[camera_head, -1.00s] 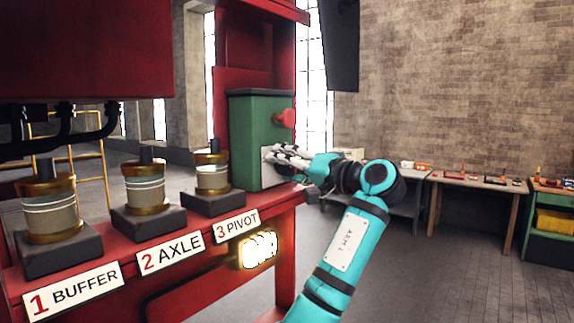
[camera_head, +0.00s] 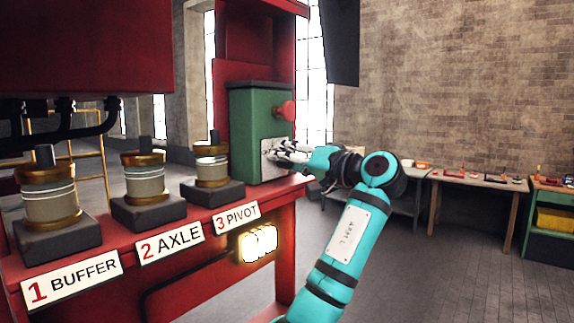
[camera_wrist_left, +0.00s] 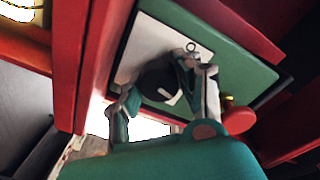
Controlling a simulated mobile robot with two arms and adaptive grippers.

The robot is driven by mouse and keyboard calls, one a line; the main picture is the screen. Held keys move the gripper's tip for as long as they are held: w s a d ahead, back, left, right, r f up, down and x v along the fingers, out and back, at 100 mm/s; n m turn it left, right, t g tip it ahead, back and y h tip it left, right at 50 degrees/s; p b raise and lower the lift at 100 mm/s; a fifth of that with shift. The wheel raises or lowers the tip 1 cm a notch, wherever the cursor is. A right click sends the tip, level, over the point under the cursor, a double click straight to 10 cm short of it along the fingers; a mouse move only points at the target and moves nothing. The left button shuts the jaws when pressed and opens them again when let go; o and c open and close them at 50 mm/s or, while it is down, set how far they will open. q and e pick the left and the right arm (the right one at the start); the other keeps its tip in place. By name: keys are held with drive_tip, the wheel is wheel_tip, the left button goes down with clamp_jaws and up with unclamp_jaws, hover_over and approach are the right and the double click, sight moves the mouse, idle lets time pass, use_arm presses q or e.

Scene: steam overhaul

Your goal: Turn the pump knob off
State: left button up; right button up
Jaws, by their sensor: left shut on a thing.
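The pump knob (camera_wrist_left: 158,80) is black and round with a white pointer line, on a white plate (camera_wrist_left: 140,45) with a small ring mark. The plate is on the front of a green box (camera_head: 245,115). In the wrist view my left gripper (camera_wrist_left: 160,92) has a finger on either side of the knob and is shut on it. In the head view my left gripper (camera_head: 272,150) is at the plate, and its fingers hide the knob. My right gripper is not in view.
A red mushroom button (camera_head: 287,110) sticks out of the box just above my left gripper, and shows close beside a finger in the wrist view (camera_wrist_left: 236,117). Several grey-and-brass cylinders stand on the red bench to the left. Worktables line the far brick wall.

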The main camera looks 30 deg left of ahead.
use_arm(q)
drive_tip(key=n+b, duration=0.2)
drive_tip(key=shift+f+n, duration=0.15)
drive_tip(key=shift+n, duration=0.15)
drive_tip(key=n+b, duration=0.2)
drive_tip(key=n, duration=0.1)
drive_tip(key=shift+n, duration=0.4)
drive_tip(key=n, duration=0.2)
drive_tip(key=n+b, duration=0.1)
drive_tip(key=n, duration=0.1)
drive_tip(key=shift+n+g+y+b, duration=0.3)
drive_tip(key=shift+s+r+n, duration=0.1)
drive_tip(key=shift+r+n, duration=0.1)
drive_tip(key=shift+n, duration=1.8)
drive_tip(key=o, duration=1.2)
drive_tip(key=shift+d, duration=0.1)
drive_tip(key=d, duration=0.8)
drive_tip(key=s+d, duration=0.1)
drive_tip(key=d, duration=0.2)
drive_tip(key=shift+d+f, duration=0.4)
